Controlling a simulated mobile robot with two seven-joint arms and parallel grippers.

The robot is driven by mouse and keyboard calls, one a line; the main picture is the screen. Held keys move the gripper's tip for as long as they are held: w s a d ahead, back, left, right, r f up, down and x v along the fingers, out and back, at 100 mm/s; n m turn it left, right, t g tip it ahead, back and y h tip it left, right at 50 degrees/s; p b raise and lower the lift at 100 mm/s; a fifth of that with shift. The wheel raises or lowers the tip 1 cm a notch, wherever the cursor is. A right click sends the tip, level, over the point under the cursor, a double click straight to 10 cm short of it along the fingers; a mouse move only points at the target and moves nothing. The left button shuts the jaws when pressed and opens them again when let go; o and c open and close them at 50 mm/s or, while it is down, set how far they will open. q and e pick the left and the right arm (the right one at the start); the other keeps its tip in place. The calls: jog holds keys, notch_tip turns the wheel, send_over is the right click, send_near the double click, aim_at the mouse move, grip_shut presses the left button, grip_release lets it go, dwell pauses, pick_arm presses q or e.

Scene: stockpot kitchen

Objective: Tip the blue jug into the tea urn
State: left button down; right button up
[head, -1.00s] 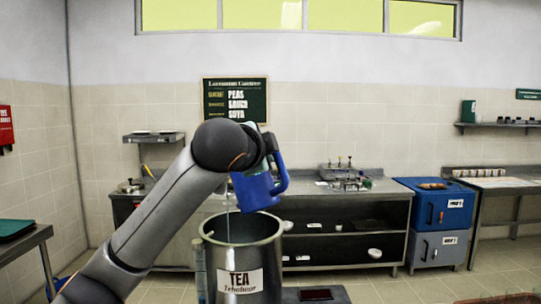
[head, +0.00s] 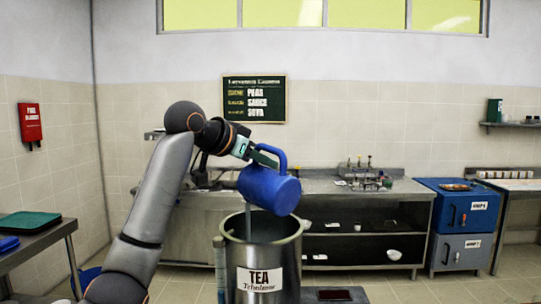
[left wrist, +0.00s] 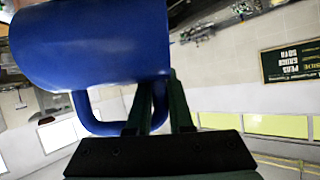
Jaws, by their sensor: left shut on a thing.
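A pale grey strip that looks like pouring liquid (head: 249,222) runs from the jug down into the urn's open top. The urn is a steel pot with a white TEA label; its inside is mostly hidden. My left gripper (head: 264,155) is shut on the jug's handle; its fingers show in the left wrist view (left wrist: 160,110). My right gripper is out of view.
A steel counter (head: 350,186) with bottles stands behind the urn. Blue and grey boxes (head: 455,213) stand at the right. A side table with a green tray (head: 28,222) is at the left. The air around the jug is clear.

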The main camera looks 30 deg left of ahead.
pick_arm(q)
jog(key=shift+a+f+n+h, duration=0.15)
jog(key=shift+a+n+h, duration=0.15)
jog(key=shift+a, duration=0.1)
jog(key=shift+w+a+f+n+g+h, duration=0.1)
jog(key=shift+w+a+n+h, duration=0.15)
jog(key=shift+a+n+h, duration=0.35)
jog(key=shift+w+a+f+n+g+h, duration=0.15)
jog(key=shift+w+a+n+h, duration=0.15)
jog(key=shift+a+n, duration=0.5)
jog(key=shift+w+a+f+n+g+h, duration=0.1)
jog(key=shift+w+a+n+h, duration=0.1)
jog(key=shift+a+n+h, duration=0.55)
jog(key=shift+a+m+y, duration=0.2)
jog(key=shift+m+y, duration=0.05)
jog(key=shift+d, duration=0.1)
dwell(0.6)
